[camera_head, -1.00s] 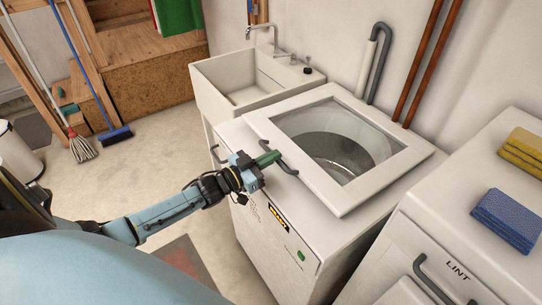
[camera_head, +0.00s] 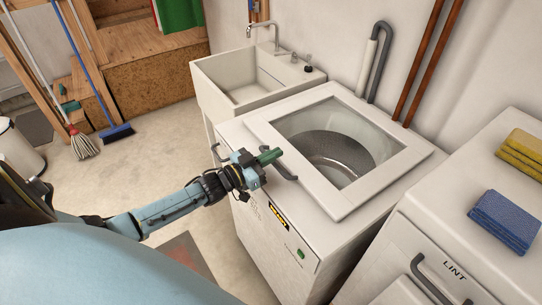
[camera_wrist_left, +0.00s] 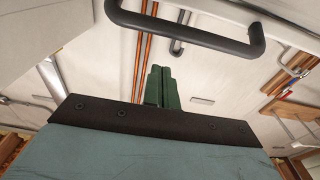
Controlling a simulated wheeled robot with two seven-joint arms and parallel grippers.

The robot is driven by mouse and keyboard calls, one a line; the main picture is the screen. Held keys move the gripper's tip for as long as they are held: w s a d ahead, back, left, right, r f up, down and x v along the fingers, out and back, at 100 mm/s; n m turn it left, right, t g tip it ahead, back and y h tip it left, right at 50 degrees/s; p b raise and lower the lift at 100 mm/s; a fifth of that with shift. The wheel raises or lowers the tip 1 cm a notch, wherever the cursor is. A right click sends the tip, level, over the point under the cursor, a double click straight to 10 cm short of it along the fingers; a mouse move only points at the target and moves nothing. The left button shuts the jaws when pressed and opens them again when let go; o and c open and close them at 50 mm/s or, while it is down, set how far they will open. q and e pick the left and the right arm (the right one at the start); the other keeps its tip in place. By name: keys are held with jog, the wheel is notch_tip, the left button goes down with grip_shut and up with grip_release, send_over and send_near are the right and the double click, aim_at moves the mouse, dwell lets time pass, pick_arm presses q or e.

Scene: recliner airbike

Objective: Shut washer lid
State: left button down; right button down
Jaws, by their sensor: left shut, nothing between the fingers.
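The white top-loading washer (camera_head: 280,250) stands at centre right. Its white-framed lid (camera_head: 376,185) with a clear window lies flat or nearly flat over the drum; I cannot tell whether a thin gap remains. The dark lid handle (camera_head: 283,171) is at the lid's front edge, and a dark handle (camera_wrist_left: 190,32) crosses the top of the left wrist view. My left gripper (camera_head: 269,156) is shut and empty, its green fingers just beside the handle at the front edge. These fingers (camera_wrist_left: 163,88) show together in the wrist view, below the handle. My right gripper is out of view.
A white sink (camera_head: 250,82) stands behind the washer to the left. The floor at left is open.

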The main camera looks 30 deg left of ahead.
pick_arm(q)
jog(key=b+v, duration=0.1)
jog(key=v, duration=0.9)
